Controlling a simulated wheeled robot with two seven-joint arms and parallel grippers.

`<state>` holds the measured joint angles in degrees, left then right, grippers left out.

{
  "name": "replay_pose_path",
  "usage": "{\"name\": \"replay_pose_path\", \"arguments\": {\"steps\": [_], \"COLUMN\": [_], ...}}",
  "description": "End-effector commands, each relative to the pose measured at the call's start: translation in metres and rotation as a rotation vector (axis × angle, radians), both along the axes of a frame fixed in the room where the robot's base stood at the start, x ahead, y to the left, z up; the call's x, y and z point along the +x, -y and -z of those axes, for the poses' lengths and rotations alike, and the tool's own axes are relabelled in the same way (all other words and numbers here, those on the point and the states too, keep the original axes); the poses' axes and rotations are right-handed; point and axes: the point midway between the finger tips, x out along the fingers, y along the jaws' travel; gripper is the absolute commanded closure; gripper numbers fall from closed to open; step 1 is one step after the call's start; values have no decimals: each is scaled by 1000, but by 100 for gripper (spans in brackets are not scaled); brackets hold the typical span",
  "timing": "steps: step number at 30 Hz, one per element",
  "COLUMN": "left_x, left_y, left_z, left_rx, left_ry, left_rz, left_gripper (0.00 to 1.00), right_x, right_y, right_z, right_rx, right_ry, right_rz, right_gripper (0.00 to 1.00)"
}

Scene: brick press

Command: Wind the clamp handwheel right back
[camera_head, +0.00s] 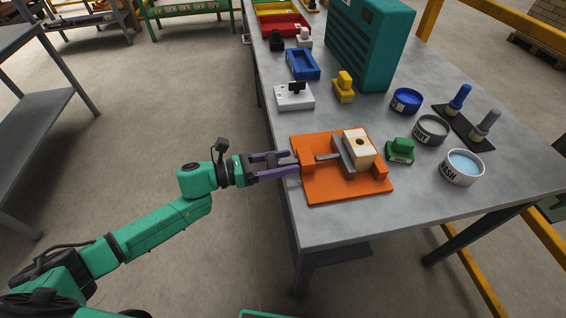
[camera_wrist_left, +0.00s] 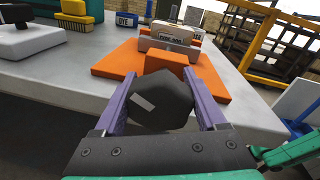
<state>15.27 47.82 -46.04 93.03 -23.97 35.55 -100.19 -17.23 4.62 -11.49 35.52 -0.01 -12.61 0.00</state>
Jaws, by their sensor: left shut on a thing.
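The clamp has an orange base (camera_head: 340,193) near the front edge of the grey bench; it also shows in the left wrist view (camera_wrist_left: 116,62). A grey jaw (camera_head: 343,154) on a metal screw (camera_head: 327,157) appears to lie against a cream block (camera_head: 362,150). The block's lettered side shows in the left wrist view (camera_wrist_left: 171,33). My left gripper (camera_head: 294,163) reaches in from the left. Its purple fingers are shut on the dark handwheel (camera_wrist_left: 160,92), one on each side. The wheel is hard to make out in the head view. My right gripper is out of view.
A green stamp (camera_head: 400,151) stands right of the clamp, with the wash tub (camera_head: 462,167), grey tub (camera_head: 430,130) and blue dye tub (camera_head: 406,101) beyond. The bench front corner is clear.

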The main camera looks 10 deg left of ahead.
Motion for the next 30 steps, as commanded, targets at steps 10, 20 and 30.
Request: {"name": "replay_pose_path", "arguments": {"steps": [10, 20, 30], "left_x": [2, 2, 1], "left_y": [-1, -1, -1], "left_z": [-1, -1, 0], "left_rx": [-45, -49, -49], "left_ry": [-130, -145, -146], "left_rz": [-4, -4, -3], "left_gripper": [82, 82, 0], "right_x": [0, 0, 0], "right_y": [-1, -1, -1], "right_z": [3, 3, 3], "right_rx": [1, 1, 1], "right_ry": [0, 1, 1], "right_rz": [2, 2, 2], "right_gripper": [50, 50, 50]}}
